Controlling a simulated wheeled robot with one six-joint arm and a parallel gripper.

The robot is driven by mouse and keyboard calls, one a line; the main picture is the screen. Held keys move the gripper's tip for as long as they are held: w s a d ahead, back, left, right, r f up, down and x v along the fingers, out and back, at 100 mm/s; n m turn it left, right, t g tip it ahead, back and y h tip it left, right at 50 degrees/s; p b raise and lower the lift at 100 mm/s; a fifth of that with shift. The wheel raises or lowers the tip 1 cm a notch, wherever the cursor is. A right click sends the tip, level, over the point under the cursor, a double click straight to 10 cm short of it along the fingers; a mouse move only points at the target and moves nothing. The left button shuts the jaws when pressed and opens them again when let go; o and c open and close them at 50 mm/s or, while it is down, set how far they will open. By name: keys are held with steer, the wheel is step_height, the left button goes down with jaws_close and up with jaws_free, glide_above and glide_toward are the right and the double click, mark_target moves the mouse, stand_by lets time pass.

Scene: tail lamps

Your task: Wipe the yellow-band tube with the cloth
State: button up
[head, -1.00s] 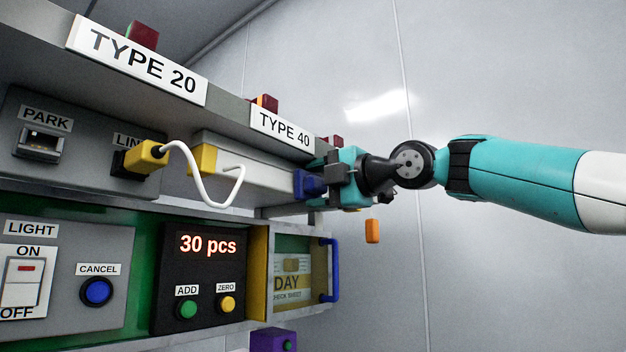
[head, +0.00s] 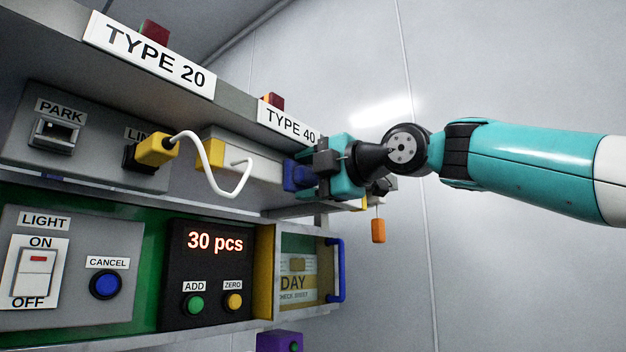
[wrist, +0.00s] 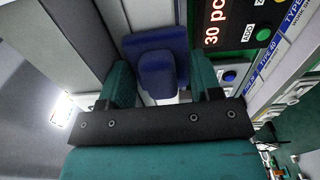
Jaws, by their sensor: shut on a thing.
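A pale grey box-like length with a yellow end band (head: 210,150) lies under the TYPE 40 label in the head view; I take it for the yellow-band tube. A dark blue block (head: 298,175) sits against its right part; it may be the cloth. My gripper (head: 318,172) is shut on this blue block. In the wrist view the blue block (wrist: 158,75) sits between my green fingers (wrist: 165,85), with a wider blue part behind it. Where the blue block meets the pale length is too small to tell.
A yellow plug (head: 157,150) with a looping white cable sits left of the pale length. Below are a counter panel reading 30 pcs (head: 214,242) and a blue-handled door (head: 337,270). An orange tag (head: 378,230) hangs below my gripper. The right side is open.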

steer(key=shift+s+d+b, duration=0.25)
steer(key=shift+s+b, duration=0.05)
steer(key=shift+s, duration=0.15)
steer(key=v, duration=0.2)
steer(key=b+v, duration=0.1)
steer(key=shift+d+b, duration=0.3)
steer(key=shift+d, duration=0.15)
steer(key=shift+s+d, duration=0.35)
steer(key=shift+b+v, duration=0.65)
steer(key=shift+v, duration=0.85)
